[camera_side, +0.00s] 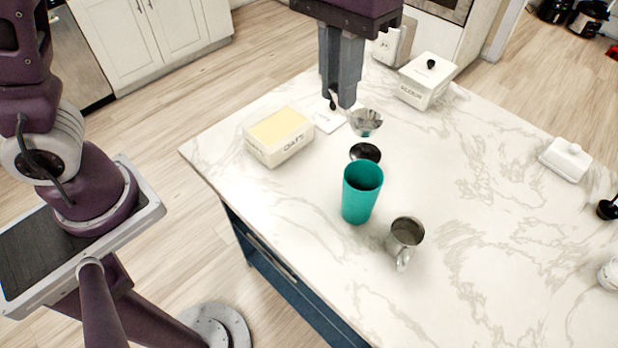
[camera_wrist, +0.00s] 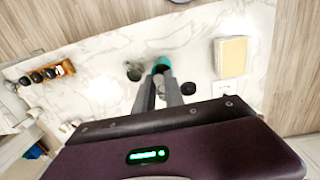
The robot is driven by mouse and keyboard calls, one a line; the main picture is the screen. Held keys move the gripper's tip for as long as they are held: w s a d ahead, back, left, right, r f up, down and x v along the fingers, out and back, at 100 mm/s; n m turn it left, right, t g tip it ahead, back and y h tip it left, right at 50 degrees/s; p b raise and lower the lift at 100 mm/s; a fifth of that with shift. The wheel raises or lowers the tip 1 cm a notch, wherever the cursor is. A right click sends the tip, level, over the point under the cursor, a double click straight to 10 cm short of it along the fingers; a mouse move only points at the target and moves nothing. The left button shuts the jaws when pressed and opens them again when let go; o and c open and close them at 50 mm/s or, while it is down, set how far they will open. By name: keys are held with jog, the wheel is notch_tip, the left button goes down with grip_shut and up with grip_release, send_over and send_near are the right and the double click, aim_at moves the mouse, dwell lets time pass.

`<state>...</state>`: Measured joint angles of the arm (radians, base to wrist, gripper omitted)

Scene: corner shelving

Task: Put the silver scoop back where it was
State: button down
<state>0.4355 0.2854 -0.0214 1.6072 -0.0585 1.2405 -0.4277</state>
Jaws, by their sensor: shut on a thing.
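The silver scoop (camera_side: 367,123) is a shiny metal bowl shape beside my fingertips in the side view, with a teal reflection on it. My gripper (camera_side: 346,102) points down over the far left part of the counter, with its fingers closed together. It is shut on the scoop, apparently by its handle, which the fingers hide. The scoop appears to be a little above the counter, but the exact height is unclear. In the wrist view, the fingers (camera_wrist: 161,78) converge in front of the teal cup (camera_wrist: 161,64), and I cannot make out the scoop clearly.
A black disc (camera_side: 365,152), teal cup (camera_side: 361,196) and metal mug (camera_side: 405,236) stand nearer. A lidded white box (camera_side: 424,84) is behind.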

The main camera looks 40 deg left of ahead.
jog(key=w+a, duration=0.1)
jog(key=a, duration=1)
notch_tip(320, 180, down, 23)
jog(key=shift+y, duration=0.4)
jog(key=c, duration=1.8)
grip_release()
jog(key=shift+c, duration=0.2)
jog(key=o, duration=0.4)
jog(key=shift+o, duration=0.2)
